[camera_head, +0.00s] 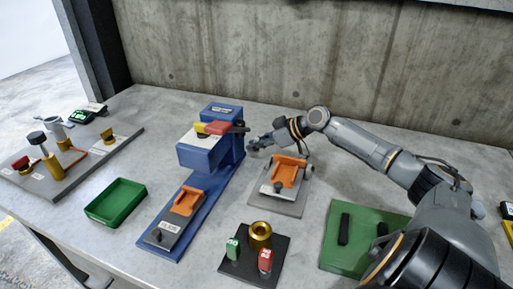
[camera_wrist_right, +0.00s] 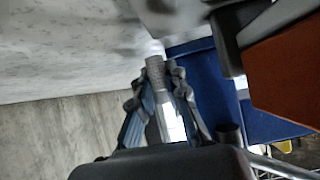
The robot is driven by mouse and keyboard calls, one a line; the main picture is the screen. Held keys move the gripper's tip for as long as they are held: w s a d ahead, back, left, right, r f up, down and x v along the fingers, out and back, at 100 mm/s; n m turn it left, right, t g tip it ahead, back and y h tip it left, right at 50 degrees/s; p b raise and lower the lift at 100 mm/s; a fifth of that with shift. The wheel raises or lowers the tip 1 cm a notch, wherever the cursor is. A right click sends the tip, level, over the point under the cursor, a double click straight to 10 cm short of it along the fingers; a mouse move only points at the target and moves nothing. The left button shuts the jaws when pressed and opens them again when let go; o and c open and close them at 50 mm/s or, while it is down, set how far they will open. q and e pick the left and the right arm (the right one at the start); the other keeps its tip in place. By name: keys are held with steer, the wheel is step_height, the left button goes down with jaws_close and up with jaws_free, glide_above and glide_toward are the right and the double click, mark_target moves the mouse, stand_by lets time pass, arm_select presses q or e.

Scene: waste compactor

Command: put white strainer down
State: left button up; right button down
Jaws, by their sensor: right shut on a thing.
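My right gripper (camera_head: 256,142) is low behind the blue press column's right side, close to the table and the wall. In the right wrist view, its fingers (camera_wrist_right: 160,95) are closed around a slim pale piece with a grey textured end (camera_wrist_right: 155,69) and a white part (camera_wrist_right: 173,128) between the fingers. This fits the white strainer, but its full shape is hidden by the fingers. In the head view the held piece is too small to make out. My left gripper is not in view.
An orange fixture on a grey plate (camera_head: 277,203) lies in front.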

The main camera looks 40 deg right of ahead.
mark_target(257, 138)
step_height(257, 138, up, 17)
steer(key=shift+f, duration=0.15)
stand_by(0.4)
steer(key=shift+p, duration=0.4)
